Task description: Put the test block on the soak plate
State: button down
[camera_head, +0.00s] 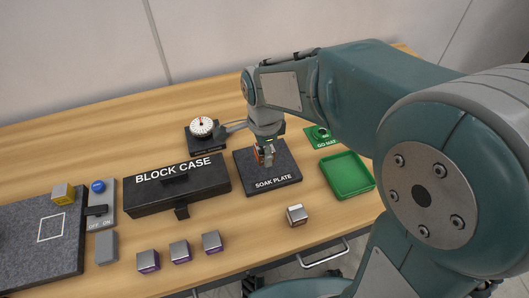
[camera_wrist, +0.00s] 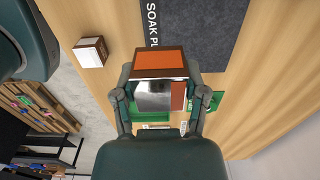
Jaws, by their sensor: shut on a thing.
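My gripper (camera_head: 264,158) is shut on a block with an orange end and silvery sides, which I take as the test block (camera_wrist: 160,64). The fingers grip it from two sides in the wrist view. In the head view, the gripper and the partly hidden block are over the dark grey soak plate (camera_head: 287,163). The plate also shows in the wrist view (camera_wrist: 210,38), beyond the block. I cannot tell whether the block touches the plate.
A silver-and-brown block (camera_head: 297,215) sits in front of the plate. A green tray (camera_head: 347,175) and green mat (camera_head: 313,141) lie right. The black block case (camera_head: 177,190) stands left, a dial gauge (camera_head: 201,127) behind. Several purple-banded blocks (camera_head: 180,251) line the front.

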jog(key=w+f, duration=0.6)
jog(key=shift+w+d+f, duration=0.15)
jog(key=shift+d, duration=0.1)
jog(key=shift+w+a+f, duration=0.1)
jog(key=shift+w+f, duration=0.05)
jog(key=shift+f, duration=1.5)
jog(key=shift+f, duration=0.1)
jog(key=shift+c, duration=0.6)
grip_release()
notch_tip(320, 180, up, 12)
jog(key=f, duration=0.1)
jog(key=s+d+r+n+t, duration=0.2)
jog(key=s+d+r+n, duration=0.2)
jog(key=s, duration=0.6)
jog(key=s+d+r+n+t, duration=0.3)
jog(key=s+d+r+n, duration=0.2)
jog(key=s+d+n, duration=0.4)
jog(key=shift+s+n+t, duration=0.3)
jog(key=shift+s+n, duration=0.25)
jog(key=shift+n, duration=0.35)
